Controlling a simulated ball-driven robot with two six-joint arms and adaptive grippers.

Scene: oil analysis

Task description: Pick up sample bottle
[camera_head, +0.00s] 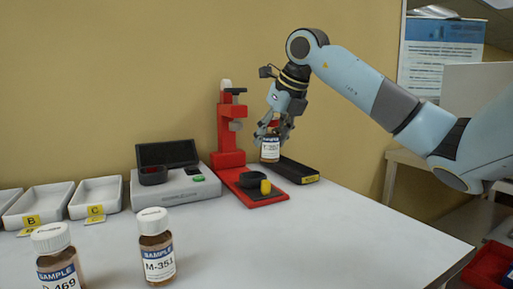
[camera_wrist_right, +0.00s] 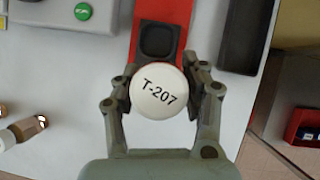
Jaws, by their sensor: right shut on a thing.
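A brown sample bottle labelled T-207 (camera_head: 270,150) is held in my right gripper (camera_head: 275,130), upright, near the red stand. In the right wrist view its white cap (camera_wrist_right: 160,92) sits between the two fingers of my right gripper (camera_wrist_right: 162,90), which are shut on it. My left gripper is not in view.
A red stand (camera_head: 229,130) with a red base and a black cup stands behind centre. A grey device (camera_head: 178,190) with an open black lid is left of it. White trays (camera_head: 97,196) with yellow B and C tags are at the left. A black tray (camera_head: 299,172) lies right. The front right table is clear.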

